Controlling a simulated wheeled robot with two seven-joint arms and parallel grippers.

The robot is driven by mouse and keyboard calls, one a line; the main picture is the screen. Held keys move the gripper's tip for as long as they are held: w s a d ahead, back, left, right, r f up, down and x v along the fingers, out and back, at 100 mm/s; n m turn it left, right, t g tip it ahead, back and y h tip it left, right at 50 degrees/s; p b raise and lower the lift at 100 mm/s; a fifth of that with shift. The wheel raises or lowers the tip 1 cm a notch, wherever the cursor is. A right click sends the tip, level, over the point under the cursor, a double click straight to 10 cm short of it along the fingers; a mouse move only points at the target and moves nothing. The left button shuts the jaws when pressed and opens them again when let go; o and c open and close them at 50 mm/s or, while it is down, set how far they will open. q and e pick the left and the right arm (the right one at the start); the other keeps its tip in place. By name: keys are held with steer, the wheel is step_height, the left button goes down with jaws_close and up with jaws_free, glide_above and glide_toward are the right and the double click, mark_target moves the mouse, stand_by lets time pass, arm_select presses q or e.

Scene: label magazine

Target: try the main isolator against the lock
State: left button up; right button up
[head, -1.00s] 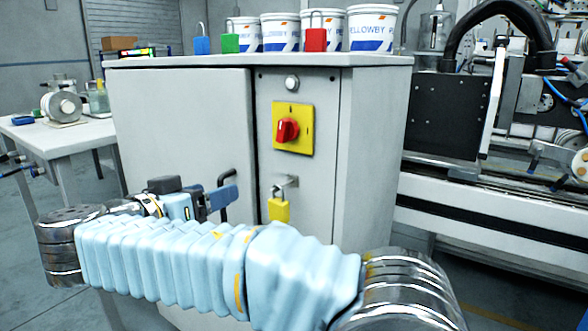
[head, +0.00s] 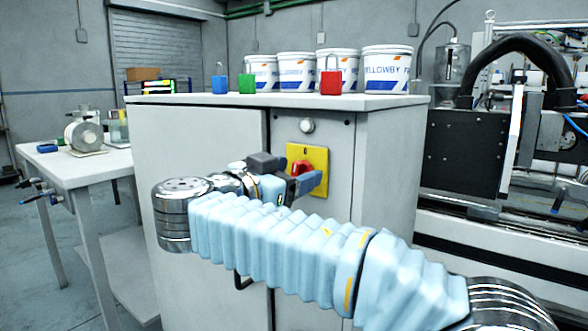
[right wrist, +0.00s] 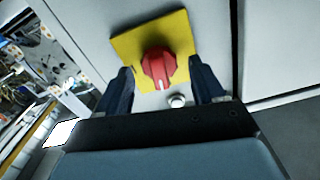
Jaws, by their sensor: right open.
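The main isolator is a red rotary knob (head: 301,168) on a square yellow plate (head: 320,160) on the grey cabinet's front. It also shows in the right wrist view, the red knob (right wrist: 158,68) standing on its yellow plate (right wrist: 130,46). My right gripper (head: 308,177) is at the knob. In the right wrist view its open fingers (right wrist: 161,80) lie one on each side of the knob, with gaps on both sides. The yellow padlock is hidden behind my right arm in the head view, and the wrist view does not show it. My left gripper is not in view.
The cabinet top (head: 200,99) carries blue (head: 220,80), green (head: 246,79) and red (head: 331,77) padlocks and several white tubs (head: 387,70). A round lamp (head: 307,126) sits above the isolator. A white table (head: 85,168) stands at left, machinery (head: 465,130) at right.

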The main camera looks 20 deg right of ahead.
steer(key=shift+w+d, duration=0.25)
steer(key=shift+d, duration=0.05)
steer(key=c, duration=1)
steer(key=shift+f+n+b, duration=0.15)
steer(key=shift+n+b, duration=0.35)
steer(key=shift+n, duration=0.6)
steer(key=o, duration=1)
